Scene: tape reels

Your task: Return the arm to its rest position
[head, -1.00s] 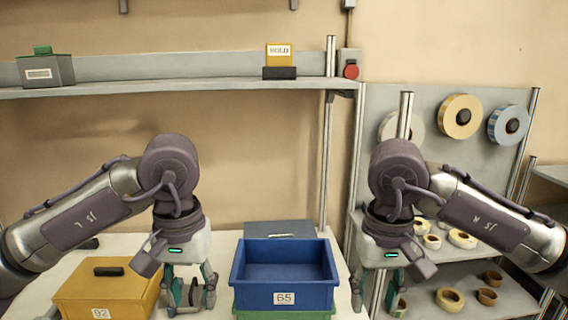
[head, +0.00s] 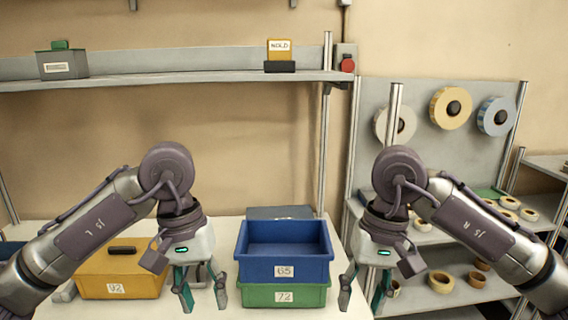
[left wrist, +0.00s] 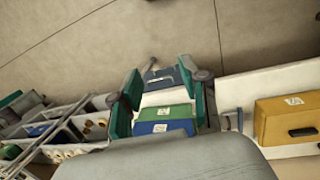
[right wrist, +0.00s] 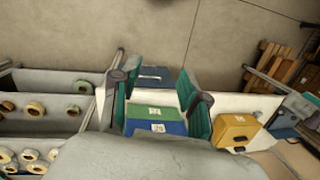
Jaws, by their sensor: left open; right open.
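My left gripper (head: 203,290) is open and empty in the head view, in the gap between the yellow box (head: 119,272) and the stacked bins. My right gripper (head: 366,292) is open and empty, just right of the bins and near the tape rack. Both grippers point down, with teal fingers. In the left wrist view the left gripper's fingers (left wrist: 158,103) stand apart with nothing between them up close. In the right wrist view the right gripper's fingers (right wrist: 159,105) are also spread and empty.
A blue bin marked 65 (head: 285,271) sits on a green bin marked 72 (head: 285,296) on the pale table (head: 222,232). A rack at right holds tape reels (head: 451,107) and loose rolls (head: 440,282). A shelf (head: 180,83) runs along the wall.

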